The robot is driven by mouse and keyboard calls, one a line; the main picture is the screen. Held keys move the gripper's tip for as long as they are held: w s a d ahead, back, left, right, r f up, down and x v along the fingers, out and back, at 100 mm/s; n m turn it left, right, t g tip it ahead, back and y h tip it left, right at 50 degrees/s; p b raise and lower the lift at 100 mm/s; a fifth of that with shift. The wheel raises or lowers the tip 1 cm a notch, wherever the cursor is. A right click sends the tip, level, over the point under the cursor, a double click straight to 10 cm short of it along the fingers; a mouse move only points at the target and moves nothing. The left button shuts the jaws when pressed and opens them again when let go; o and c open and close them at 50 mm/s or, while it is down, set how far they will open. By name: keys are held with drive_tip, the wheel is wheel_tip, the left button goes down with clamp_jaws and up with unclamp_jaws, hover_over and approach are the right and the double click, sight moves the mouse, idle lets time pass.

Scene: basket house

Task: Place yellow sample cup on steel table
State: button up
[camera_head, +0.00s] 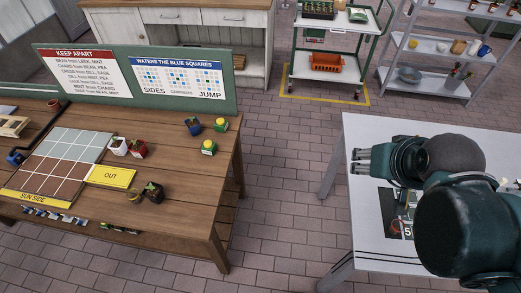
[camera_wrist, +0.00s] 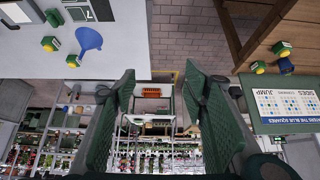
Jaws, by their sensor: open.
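Two small green blocks with yellow round tops, one nearer (camera_head: 209,147) and one farther (camera_head: 221,124), stand at the right end of the wooden table. I cannot tell which, if any, is the yellow sample cup. The steel table also shows at right in the head view (camera_head: 370,130). My gripper (camera_head: 357,160) is over its left part, pointing left. In the wrist view my gripper (camera_wrist: 160,90) is open and empty.
A blue funnel (camera_wrist: 89,40) lies beside the green pieces on the steel table. The wooden table (camera_head: 185,200) holds pots and a planting grid. A tiled aisle (camera_head: 280,190) separates the tables. A cart (camera_head: 325,65) and shelf (camera_head: 430,45) stand behind.

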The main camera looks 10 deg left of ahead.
drive_tip(key=shift+a, duration=0.1)
drive_tip(key=w+a+n+g, duration=0.1)
drive_tip(key=w+a+n, duration=0.3)
drive_tip(key=a, duration=0.5)
drive_tip(key=w+a+r+n+g+y, duration=0.1)
drive_tip(key=w+a+n, duration=0.1)
drive_tip(key=w+a, duration=0.5)
drive_tip(key=w+a+n+g, duration=0.2)
drive_tip(key=w+a+n, duration=0.15)
drive_tip(key=a, duration=0.85)
drive_tip(key=s+a+f+n+g, duration=0.1)
drive_tip(key=a+f+n, duration=0.25)
drive_tip(key=a, duration=0.75)
drive_tip(key=s+a+f+n+g, duration=0.15)
drive_tip(key=a+f, duration=0.25)
drive_tip(key=a, duration=0.7)
drive_tip(key=s+a+f+n, duration=0.2)
drive_tip(key=s+a+f, duration=0.3)
drive_tip(key=a, duration=0.4)
drive_tip(key=s+a+f+n+h, duration=0.1)
drive_tip(key=s+a+f+n, duration=0.2)
drive_tip(key=a, duration=0.6)
drive_tip(key=s+a+f+n+h, duration=0.1)
drive_tip(key=s+a+f+n, duration=0.2)
drive_tip(key=s+a+f, duration=0.4)
drive_tip(key=shift+s+a+f, duration=0.15)
drive_tip(key=shift+a+f, duration=0.5)
drive_tip(key=shift+a, duration=0.05)
drive_tip(key=shift+s+a+f, duration=0.15)
drive_tip(key=shift+a+f, duration=0.5)
